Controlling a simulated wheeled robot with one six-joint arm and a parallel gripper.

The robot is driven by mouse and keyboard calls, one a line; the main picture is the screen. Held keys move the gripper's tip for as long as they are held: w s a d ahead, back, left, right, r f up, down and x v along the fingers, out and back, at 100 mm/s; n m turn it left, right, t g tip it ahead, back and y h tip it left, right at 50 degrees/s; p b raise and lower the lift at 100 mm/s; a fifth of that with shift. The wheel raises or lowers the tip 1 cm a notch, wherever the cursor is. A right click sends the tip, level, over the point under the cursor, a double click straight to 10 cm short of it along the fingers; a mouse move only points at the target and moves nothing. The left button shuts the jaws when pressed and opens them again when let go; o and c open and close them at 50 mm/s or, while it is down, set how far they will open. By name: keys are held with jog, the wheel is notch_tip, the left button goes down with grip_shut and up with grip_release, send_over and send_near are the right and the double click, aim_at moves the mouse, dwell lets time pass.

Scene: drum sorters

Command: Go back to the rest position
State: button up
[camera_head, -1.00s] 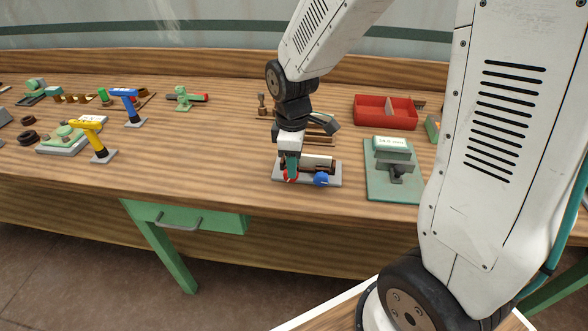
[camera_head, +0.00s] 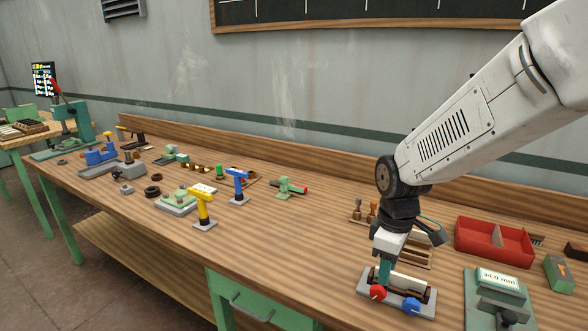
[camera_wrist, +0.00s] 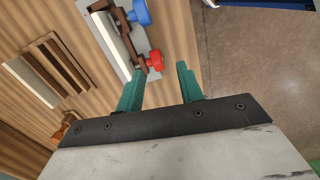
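My gripper (camera_head: 384,272) is in the head view at the right, low over a small drum device. The wrist view shows its two green fingers (camera_wrist: 163,82) apart with nothing between them. The drum device has a grey base (camera_head: 363,290), a white roller (camera_head: 408,284), a red knob (camera_head: 377,293) and a blue knob (camera_head: 411,305). In the wrist view the red knob (camera_wrist: 154,62) lies just beyond the fingertips, near the left finger, and the blue knob (camera_wrist: 140,13) is farther up. I cannot tell if the left finger touches the device.
A red divided tray (camera_head: 496,240) and a gauge reading 34.0 mm (camera_head: 499,282) stand right of the device. A yellow tool (camera_head: 203,207) and a blue tool (camera_head: 238,184) stand to the left. Open bench top lies between them and my gripper.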

jog(key=s+d+r+m+t, duration=0.1)
jog(key=s+r+m, duration=0.4)
jog(key=s, duration=0.5)
jog(key=s+d+r+m, duration=0.1)
jog(key=s+r+m, duration=0.4)
jog(key=s, duration=0.5)
jog(key=shift+d+r+t, duration=0.35)
jog(key=shift+r+t, duration=0.05)
jog(key=shift+r, duration=0.65)
